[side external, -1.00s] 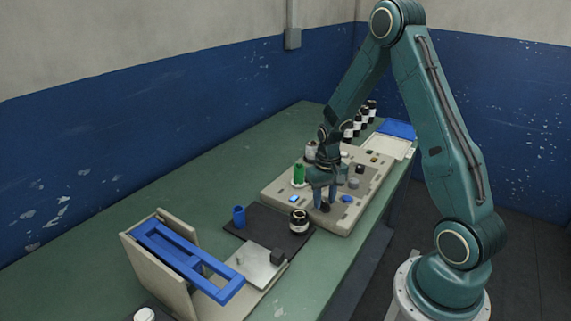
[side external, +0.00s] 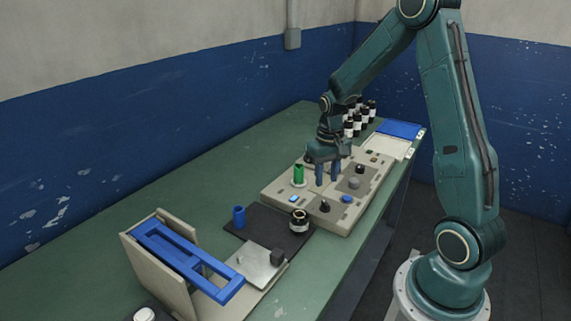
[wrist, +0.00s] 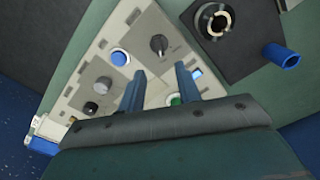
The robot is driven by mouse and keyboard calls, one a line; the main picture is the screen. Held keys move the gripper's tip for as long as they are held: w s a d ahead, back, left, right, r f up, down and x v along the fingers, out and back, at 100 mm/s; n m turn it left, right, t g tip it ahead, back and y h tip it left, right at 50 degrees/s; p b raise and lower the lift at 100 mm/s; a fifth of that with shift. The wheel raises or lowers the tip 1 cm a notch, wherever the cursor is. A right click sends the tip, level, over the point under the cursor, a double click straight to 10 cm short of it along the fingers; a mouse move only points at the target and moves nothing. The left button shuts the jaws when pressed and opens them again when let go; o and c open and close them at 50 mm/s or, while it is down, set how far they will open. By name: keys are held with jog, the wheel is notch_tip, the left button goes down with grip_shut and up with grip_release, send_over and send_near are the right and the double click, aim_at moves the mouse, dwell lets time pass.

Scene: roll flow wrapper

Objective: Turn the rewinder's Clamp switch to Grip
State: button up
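The beige control panel (side external: 283,190) lies on the bench. A black pointer knob (side external: 324,206) stands at its near end; it also shows in the wrist view (wrist: 158,44), between and beyond my fingertips. A second black knob (side external: 360,169) sits farther back, and also shows in the wrist view (wrist: 102,84). Labels are too small to read, so I cannot tell which is the Clamp switch or its setting. My gripper (side external: 327,182) points down above the panel, behind the near knob and apart from it. In the wrist view its fingers (wrist: 160,72) are spread, with nothing between them.
On the panel are a blue button (side external: 347,199), a grey knob (side external: 354,183), a green cylinder (side external: 298,174) and a lit blue square (side external: 293,199). A dark mat (side external: 262,222) holds a blue cup (side external: 238,217) and a black roll (side external: 299,220). Black-and-white bottles (side external: 350,127) stand behind.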

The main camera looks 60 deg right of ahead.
notch_tip(320, 180, up, 6)
dwell(0.4)
jog(key=s+a+r+n+t, duration=0.3)
jog(key=s+a+r, duration=0.2)
jog(key=a+r, duration=0.55)
jog(key=s+a+r+n+t, duration=0.2)
jog(key=s+a+n, duration=0.1)
jog(key=s+a, duration=0.5)
jog(key=s, duration=0.3)
jog(key=shift+s+r+t, duration=0.15)
jog(key=shift+r+t, duration=0.15)
